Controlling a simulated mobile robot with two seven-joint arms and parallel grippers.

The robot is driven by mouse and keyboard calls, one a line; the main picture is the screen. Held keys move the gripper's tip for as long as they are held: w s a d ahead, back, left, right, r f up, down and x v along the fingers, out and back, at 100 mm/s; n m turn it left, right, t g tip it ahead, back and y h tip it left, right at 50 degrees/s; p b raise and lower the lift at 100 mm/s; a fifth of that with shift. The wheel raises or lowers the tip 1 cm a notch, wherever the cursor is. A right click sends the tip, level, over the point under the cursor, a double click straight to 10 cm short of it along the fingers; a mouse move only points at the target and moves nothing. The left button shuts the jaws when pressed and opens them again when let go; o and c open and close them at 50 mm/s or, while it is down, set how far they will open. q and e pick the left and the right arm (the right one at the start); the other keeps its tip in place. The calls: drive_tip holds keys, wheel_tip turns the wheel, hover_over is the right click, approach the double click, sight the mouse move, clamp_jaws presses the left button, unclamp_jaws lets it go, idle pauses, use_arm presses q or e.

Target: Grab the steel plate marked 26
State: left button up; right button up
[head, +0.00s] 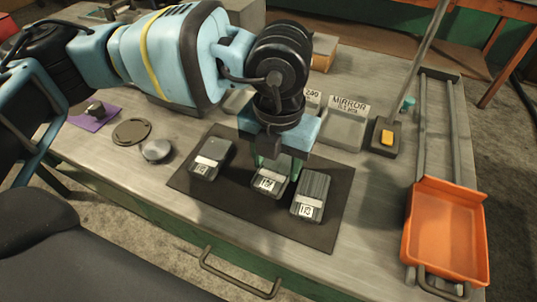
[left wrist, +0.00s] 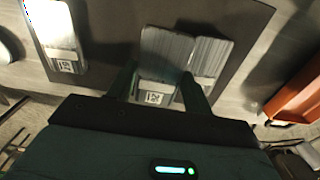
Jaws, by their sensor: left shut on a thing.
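Three grey steel plates lie on a dark mat (head: 230,214): a left plate (head: 211,157), a middle plate (head: 268,185) and a right plate (head: 313,187). Each has a white number label at its near end, too small to read surely. My left gripper (head: 277,168) points down over the middle plate, its green fingers closed on the plate's two sides. In the left wrist view the middle plate (left wrist: 166,52) sits between the fingers, close beside the right plate (left wrist: 209,62); the left plate (left wrist: 58,35) lies apart. My right gripper is not in view.
An orange tray (head: 445,232) stands at the right by metal rails (head: 437,130). Round discs (head: 132,131) lie left. The bench front is clear.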

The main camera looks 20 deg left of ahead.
use_arm(q)
drive_tip(key=s+d, duration=0.2)
drive_tip(key=d, duration=0.1)
drive_tip(key=s+d+r, duration=0.1)
drive_tip(key=s+d, duration=0.2)
drive_tip(key=d, duration=0.1)
drive_tip(key=s+d+b, duration=0.1)
drive_tip(key=s+d, duration=0.1)
drive_tip(key=d, duration=0.2)
drive_tip(key=shift+s+r, duration=0.2)
drive_tip(key=shift+s, duration=0.05)
